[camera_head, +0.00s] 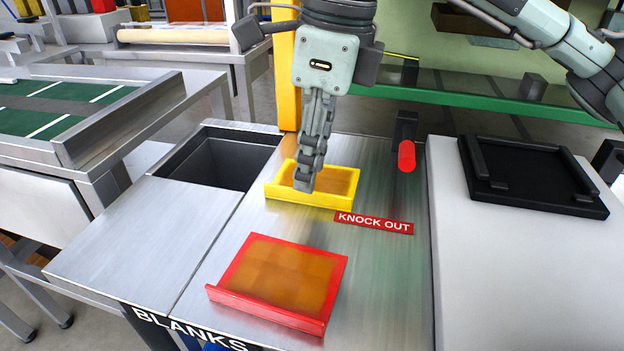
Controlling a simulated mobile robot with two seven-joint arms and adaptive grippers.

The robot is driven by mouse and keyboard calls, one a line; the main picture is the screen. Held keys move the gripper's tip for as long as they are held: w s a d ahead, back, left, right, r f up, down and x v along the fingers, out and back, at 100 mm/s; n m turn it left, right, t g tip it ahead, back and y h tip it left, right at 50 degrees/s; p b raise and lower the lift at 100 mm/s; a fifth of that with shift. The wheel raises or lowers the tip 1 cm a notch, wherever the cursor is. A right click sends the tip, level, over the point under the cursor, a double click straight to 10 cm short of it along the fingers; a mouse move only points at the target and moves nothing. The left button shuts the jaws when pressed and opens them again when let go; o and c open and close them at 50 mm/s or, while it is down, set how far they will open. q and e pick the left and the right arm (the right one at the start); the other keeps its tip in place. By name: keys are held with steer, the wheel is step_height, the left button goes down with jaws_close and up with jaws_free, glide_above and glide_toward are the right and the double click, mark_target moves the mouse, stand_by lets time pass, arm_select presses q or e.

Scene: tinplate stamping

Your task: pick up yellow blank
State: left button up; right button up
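A yellow-rimmed tray-like piece (317,199) with an orange-brown inner face lies on the metal bench, behind the red one. I cannot tell whether that inner face is a separate yellow blank. My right gripper (304,182) points down over the left part of the yellow piece, its fingertips at or just above it. The fingers show edge-on and overlap, so their gap is hidden, and contact is unclear. My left gripper is not in view.
A red-rimmed tray (224,294) with an orange-brown face lies nearer the front. A dark open bin (212,163) is at left. A red-ended handle (406,156) stands right, behind the KNOCK OUT label (374,223). A black tray (537,199) sits on the white surface.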

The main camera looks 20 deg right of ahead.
steer(key=f, duration=0.4)
steer(key=shift+w+a+f, duration=0.1)
steer(key=shift+w, duration=0.3)
steer(key=shift+c, duration=0.5)
jaws_close()
